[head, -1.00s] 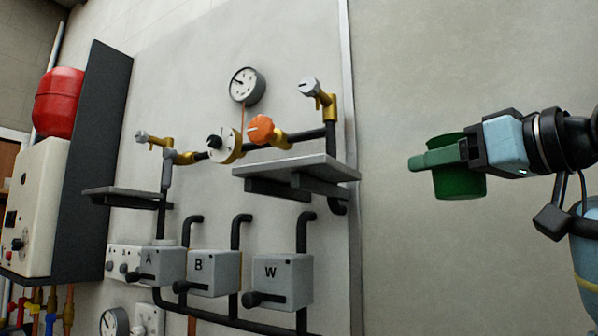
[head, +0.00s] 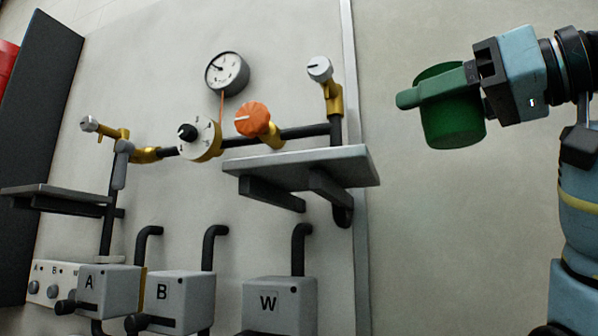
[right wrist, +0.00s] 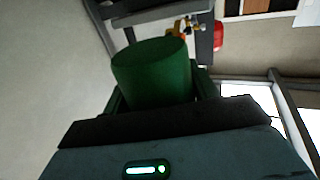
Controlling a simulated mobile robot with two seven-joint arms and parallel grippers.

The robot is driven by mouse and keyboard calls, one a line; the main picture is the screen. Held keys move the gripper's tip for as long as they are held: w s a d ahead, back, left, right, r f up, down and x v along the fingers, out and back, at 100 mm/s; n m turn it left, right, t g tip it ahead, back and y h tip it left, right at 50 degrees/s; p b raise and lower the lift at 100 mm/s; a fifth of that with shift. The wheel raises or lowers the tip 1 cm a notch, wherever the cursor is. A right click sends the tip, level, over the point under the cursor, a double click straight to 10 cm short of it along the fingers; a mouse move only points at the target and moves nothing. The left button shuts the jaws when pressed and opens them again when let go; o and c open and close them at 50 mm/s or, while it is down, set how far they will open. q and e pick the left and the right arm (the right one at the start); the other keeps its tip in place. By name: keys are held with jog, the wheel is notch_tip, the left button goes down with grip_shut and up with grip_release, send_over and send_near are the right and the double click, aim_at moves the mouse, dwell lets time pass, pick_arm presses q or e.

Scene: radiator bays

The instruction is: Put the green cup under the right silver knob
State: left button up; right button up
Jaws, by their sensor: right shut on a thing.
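The green cup (head: 452,120) is in my right gripper (head: 440,90), at the upper right of the head view. The gripper is shut on the cup, with a green finger across its near side. The cup also fills the middle of the right wrist view (right wrist: 152,72), between the fingers. It is in the air, tilted slightly in the head view. The right silver knob (head: 319,68) is on a brass tap above the right grey shelf (head: 300,167), to the left of the cup. That shelf looks empty. My left gripper is not in view.
An orange knob (head: 252,119), a white dial (head: 199,139) and a gauge (head: 227,73) are left of the right tap. A left silver knob (head: 89,124) is above another shelf (head: 55,193). Boxes A, B and W (head: 280,305) are below. The wall right of the metal strip is bare.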

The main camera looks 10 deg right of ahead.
jog(key=x, duration=1.8)
jog(key=shift+s+d, duration=0.1)
jog(key=shift+f, duration=0.1)
jog(key=o, duration=0.7)
jog(key=shift+f, duration=0.1)
jog(key=shift+r, duration=0.2)
jog(key=shift+s+d, duration=0.25)
jog(key=shift+s, duration=0.1)
jog(key=v, duration=1.1)
jog(key=shift+s, duration=0.15)
